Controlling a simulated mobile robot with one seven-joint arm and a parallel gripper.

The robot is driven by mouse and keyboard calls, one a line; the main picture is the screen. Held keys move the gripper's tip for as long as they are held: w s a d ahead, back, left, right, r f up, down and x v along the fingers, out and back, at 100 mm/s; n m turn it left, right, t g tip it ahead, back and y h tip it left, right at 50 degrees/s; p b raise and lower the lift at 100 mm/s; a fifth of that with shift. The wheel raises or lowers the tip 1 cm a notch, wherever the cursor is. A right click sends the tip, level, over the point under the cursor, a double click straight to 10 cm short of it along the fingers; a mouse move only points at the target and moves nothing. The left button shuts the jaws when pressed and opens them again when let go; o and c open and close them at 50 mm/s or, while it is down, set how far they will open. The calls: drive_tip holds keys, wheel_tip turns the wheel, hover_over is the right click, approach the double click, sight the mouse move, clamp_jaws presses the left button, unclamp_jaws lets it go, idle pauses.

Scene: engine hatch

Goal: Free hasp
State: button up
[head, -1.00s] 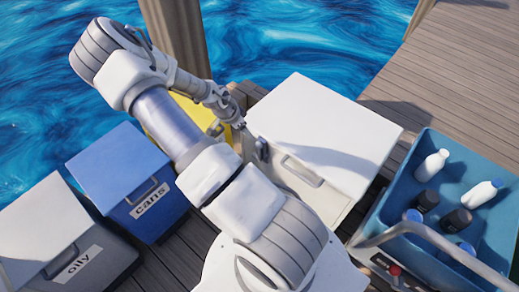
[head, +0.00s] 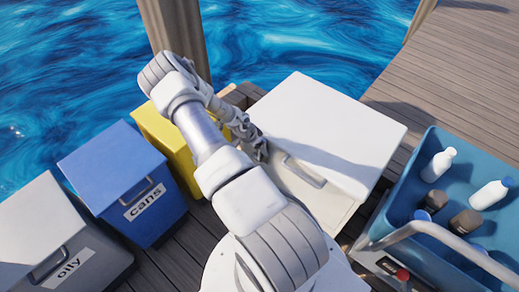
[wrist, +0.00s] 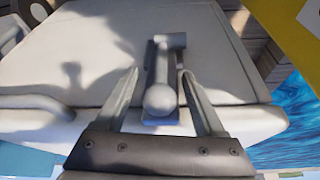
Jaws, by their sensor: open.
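A grey hasp with a round knob (wrist: 160,98) sits on the edge of the white box (wrist: 85,55) in the wrist view. My gripper (wrist: 159,74) is open, with one finger on each side of the hasp. Gaps show between the fingers and the hasp, so it is not gripped. In the head view, my gripper (head: 261,150) is at the left front edge of the white box (head: 320,115), whose lid is down. The hasp is not clear in the head view, where my gripper and arm cover that edge.
The box's front handle (head: 304,173) is right of my gripper. A yellow bin (head: 165,140), a blue "cans" bin (head: 120,175) and a grey "oily" bin (head: 50,235) stand left. A blue cart with bottles (head: 410,165) stands right. Water lies beyond the dock.

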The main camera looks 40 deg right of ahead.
drive_tip(key=shift+f, duration=0.2)
clamp_jaws()
idle(0.3)
idle(1.1)
